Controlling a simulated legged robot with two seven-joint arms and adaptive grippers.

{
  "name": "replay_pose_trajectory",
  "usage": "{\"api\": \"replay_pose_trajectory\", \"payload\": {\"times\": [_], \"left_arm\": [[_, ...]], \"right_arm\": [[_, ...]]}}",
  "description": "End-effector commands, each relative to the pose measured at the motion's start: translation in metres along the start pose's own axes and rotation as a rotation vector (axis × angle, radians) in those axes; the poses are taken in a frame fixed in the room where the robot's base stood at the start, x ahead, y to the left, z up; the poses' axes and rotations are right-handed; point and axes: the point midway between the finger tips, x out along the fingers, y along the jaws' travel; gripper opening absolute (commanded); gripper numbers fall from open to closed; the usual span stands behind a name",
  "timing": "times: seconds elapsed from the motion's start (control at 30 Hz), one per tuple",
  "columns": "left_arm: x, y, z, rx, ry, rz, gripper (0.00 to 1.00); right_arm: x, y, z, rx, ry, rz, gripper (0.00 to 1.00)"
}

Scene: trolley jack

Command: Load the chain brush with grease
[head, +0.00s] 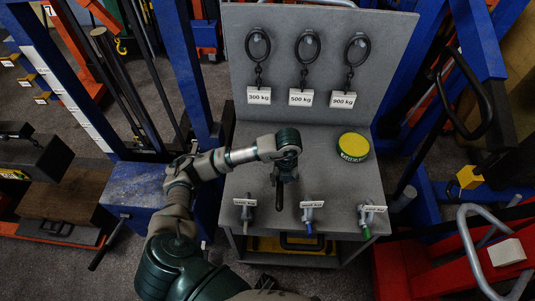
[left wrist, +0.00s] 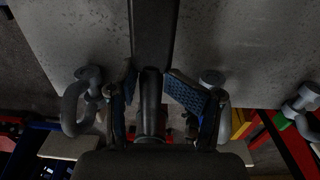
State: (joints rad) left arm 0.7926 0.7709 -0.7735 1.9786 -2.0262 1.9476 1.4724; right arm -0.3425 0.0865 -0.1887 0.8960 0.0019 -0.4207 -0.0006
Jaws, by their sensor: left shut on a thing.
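My left gripper (head: 284,176) is over the middle of the grey bench and points down. It is shut on a dark, slim thing that looks like the chain brush (head: 279,200). In the left wrist view the gripper's blue-padded fingers (left wrist: 155,100) stand on both sides of this dark brush (left wrist: 152,38). I cannot make out its bristles. A round tin with a yellow top and green side, likely the grease (head: 353,145), sits on the bench to the right of the gripper, apart from the brush. My right gripper is not in view.
The grey bench (head: 325,180) has a back panel (head: 385,50) with chains and rings above weight labels (head: 300,97). Several labelled shackles (head: 307,215) line its front edge. Blue posts stand left, and a red trolley jack (head: 400,270) stands right. Bench top around the tin is free.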

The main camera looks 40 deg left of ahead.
Motion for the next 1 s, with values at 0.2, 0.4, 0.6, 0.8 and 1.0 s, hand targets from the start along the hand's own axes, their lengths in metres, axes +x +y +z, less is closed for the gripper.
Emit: {"api": "replay_pose_trajectory", "payload": {"times": [0.2, 0.4, 0.6, 0.8, 1.0], "left_arm": [[0.003, 0.002, 0.063, -0.008, -0.001, 0.000, 0.00], [0.008, 0.005, 0.117, -0.006, -0.001, -0.002, 0.00], [0.012, 0.007, 0.143, -0.002, -0.002, -0.002, 0.00], [0.029, 0.006, 0.143, 0.000, 0.001, 0.000, 0.00], [0.048, 0.006, 0.144, 0.000, -0.002, 0.000, 0.00]], "right_arm": [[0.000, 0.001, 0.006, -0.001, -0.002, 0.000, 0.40], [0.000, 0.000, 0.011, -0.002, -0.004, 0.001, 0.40], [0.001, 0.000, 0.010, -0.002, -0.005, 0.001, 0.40], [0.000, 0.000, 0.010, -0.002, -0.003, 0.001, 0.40], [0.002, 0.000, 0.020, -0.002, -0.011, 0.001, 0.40]]}}
